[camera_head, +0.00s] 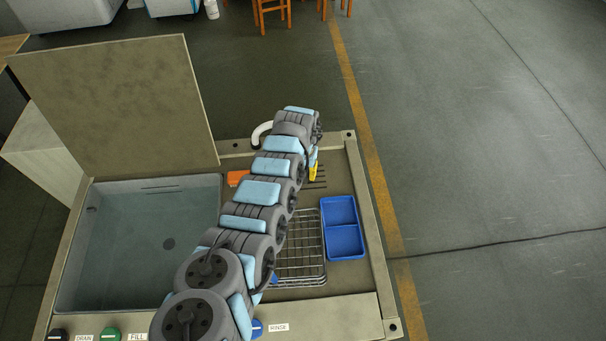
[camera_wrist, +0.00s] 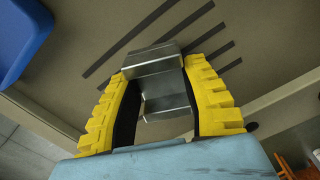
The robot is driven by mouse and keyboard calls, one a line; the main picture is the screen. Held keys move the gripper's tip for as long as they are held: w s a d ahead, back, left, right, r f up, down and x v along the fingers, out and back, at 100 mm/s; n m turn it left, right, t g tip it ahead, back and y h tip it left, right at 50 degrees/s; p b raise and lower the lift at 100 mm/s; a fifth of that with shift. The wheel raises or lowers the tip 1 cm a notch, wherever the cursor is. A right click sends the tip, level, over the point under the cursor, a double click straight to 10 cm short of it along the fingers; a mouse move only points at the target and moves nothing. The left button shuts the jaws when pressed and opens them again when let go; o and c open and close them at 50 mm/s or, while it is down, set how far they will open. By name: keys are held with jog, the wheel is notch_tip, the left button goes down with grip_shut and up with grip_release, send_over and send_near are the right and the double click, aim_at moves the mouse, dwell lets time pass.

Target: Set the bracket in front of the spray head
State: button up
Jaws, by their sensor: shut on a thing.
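The bracket (camera_wrist: 163,104) is a bare grey metal piece with a stepped, bent shape. In the wrist view it sits between the yellow fingers of my gripper (camera_wrist: 156,72), which is shut on it. In the head view only a bit of yellow finger (camera_head: 313,171) shows past my arm, near the dark slots at the bench's far right; the bracket is hidden there. A white curved spout (camera_head: 260,133) stands at the far edge, just left of my arm; it may be the spray head. Slotted deck shows behind the bracket in the wrist view; I cannot tell whether they touch.
A blue divided tray (camera_head: 343,228) lies right of a wire basket (camera_head: 299,250). An orange item (camera_head: 237,177) is partly hidden by my arm. At left is a sunken tank (camera_head: 140,240) with a raised lid (camera_head: 115,105). Labelled buttons line the front edge.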

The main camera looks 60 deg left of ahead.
jog(key=shift+f, duration=0.4)
jog(key=shift+f, duration=0.2)
jog(key=o, duration=1.1)
jog(key=shift+r, duration=0.1)
jog(key=shift+w+r+p, duration=0.1)
jog(key=shift+r+p, duration=0.25)
jog(key=shift+r, duration=5.75)
